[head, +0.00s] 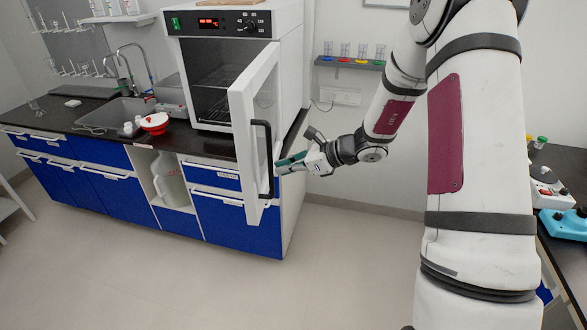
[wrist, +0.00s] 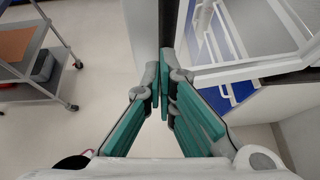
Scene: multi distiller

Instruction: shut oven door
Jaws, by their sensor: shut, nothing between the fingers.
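The oven (head: 222,60) is a white box with a red display and a dark interior, standing on the black counter. Its white-framed door (head: 256,125) stands wide open toward the camera, with a black bar handle (head: 264,158) on its face. My gripper (head: 280,164) is shut and empty, its teal fingertips close by the door's right side near the handle. In the wrist view the closed fingertips (wrist: 164,90) lie over a dark vertical bar that looks like the handle; whether they touch it I cannot tell. The door frame also shows in the wrist view (wrist: 250,68).
A sink (head: 125,110) and a red-and-white bowl (head: 154,122) are on the counter left of the oven, above blue cabinets (head: 105,185). A wall shelf (head: 350,63) hangs behind my arm. A grey cart (wrist: 40,60) shows at upper left in the wrist view. The floor in front is clear.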

